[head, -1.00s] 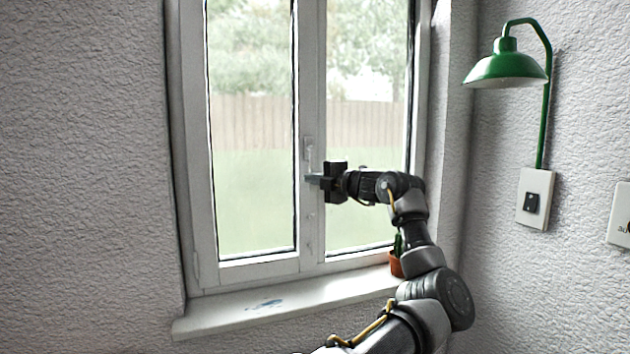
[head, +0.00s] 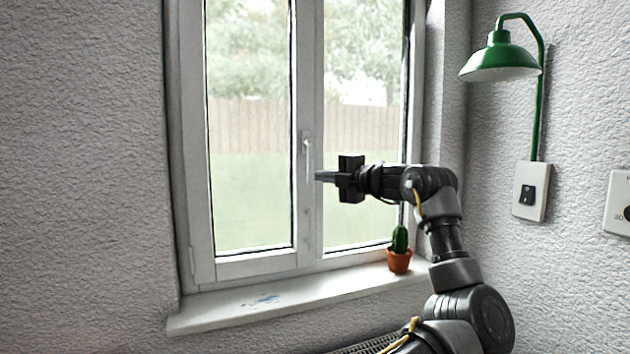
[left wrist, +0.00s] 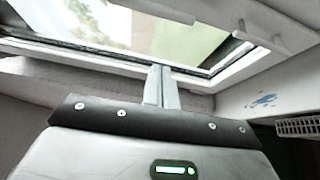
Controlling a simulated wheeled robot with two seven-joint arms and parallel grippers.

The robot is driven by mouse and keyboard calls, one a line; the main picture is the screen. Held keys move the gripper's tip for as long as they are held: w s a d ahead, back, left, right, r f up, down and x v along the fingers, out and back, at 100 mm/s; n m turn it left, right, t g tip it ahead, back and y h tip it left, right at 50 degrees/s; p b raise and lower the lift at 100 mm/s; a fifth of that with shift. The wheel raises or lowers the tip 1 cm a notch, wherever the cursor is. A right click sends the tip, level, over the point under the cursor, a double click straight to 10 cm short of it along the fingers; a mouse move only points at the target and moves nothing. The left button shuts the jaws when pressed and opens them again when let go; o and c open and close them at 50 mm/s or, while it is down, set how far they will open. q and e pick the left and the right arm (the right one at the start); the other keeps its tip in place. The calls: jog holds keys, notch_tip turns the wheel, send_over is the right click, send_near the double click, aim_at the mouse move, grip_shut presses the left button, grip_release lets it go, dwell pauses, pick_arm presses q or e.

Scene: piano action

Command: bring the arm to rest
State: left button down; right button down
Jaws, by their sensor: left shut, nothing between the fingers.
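My left gripper (head: 318,176) is shut with nothing between its fingers. It hangs in front of the window (head: 250,264), with its fingertips pointing left, just right of and below the white window handle (head: 306,150). A small gap shows between the fingertips and the handle. The handle stands upright on the middle frame, and the window looks closed. In the left wrist view the fingers (left wrist: 161,86) are together, with the window frame beyond them. My right gripper is not in view.
A small cactus in an orange pot (head: 399,260) stands on the sill (head: 330,289), close to my arm. A blue mark (head: 262,301) lies on the sill. A green wall lamp (head: 502,62) and a switch (head: 530,192) are at the right. Part of a radiator (head: 370,345) shows below.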

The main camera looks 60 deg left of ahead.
pick_arm(q)
jog(key=shift+w+d, duration=0.35)
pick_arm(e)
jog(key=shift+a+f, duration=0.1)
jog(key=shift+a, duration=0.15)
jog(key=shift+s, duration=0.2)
